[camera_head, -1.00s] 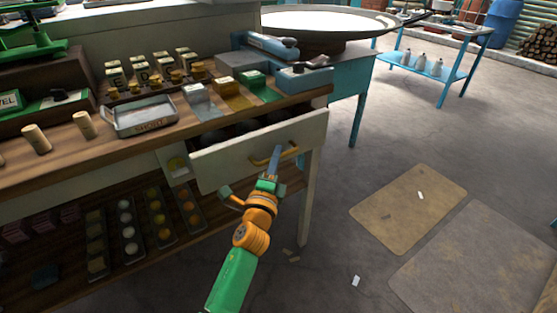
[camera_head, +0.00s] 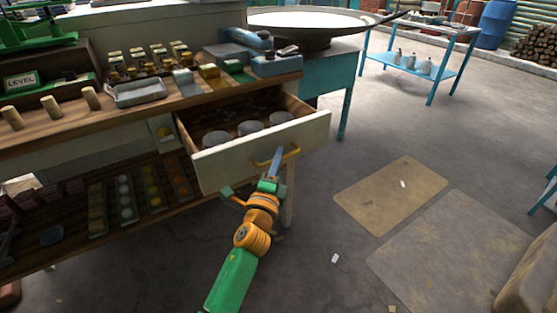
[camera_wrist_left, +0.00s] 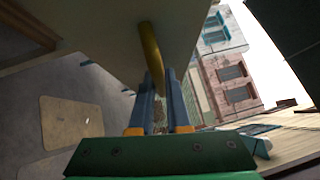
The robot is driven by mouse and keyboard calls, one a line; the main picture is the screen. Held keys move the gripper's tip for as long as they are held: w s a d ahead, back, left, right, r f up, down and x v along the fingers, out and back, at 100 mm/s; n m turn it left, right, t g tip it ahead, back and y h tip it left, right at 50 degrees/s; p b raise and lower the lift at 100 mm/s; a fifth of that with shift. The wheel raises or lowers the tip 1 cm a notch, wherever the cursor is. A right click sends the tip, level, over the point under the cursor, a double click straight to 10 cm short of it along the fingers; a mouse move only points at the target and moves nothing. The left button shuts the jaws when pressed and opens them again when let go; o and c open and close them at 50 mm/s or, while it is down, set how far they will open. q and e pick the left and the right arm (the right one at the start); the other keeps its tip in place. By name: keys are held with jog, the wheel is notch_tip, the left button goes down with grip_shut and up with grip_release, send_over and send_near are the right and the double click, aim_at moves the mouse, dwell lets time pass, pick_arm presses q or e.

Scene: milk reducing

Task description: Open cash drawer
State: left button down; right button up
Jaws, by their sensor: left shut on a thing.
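The cash drawer (camera_head: 222,165) sticks well out of the counter, with a pale front and a brown wooden inside. Several round grey cups (camera_head: 250,127) sit in it. A yellow handle (camera_head: 290,153) is on its front. My left gripper (camera_head: 274,165) is shut on the handle. In the left wrist view the yellow handle (camera_wrist_left: 150,50) passes between the two blue fingers of my left gripper (camera_wrist_left: 159,90). My right gripper is not in view.
The wooden counter (camera_head: 60,128) above holds a metal tray (camera_head: 138,92), several small blocks and wooden pegs. A lower shelf (camera_head: 75,248) holds rows of small goods. A blue table (camera_head: 345,75) stands behind. Open floor with flat mats (camera_head: 390,195) lies to the right.

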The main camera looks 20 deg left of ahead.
pick_arm(q)
jog(key=c, duration=0.9)
grip_release()
jog(key=s, duration=0.4)
jog(key=s+f, duration=0.1)
jog(key=s, duration=0.2)
jog(key=shift+d, duration=0.4)
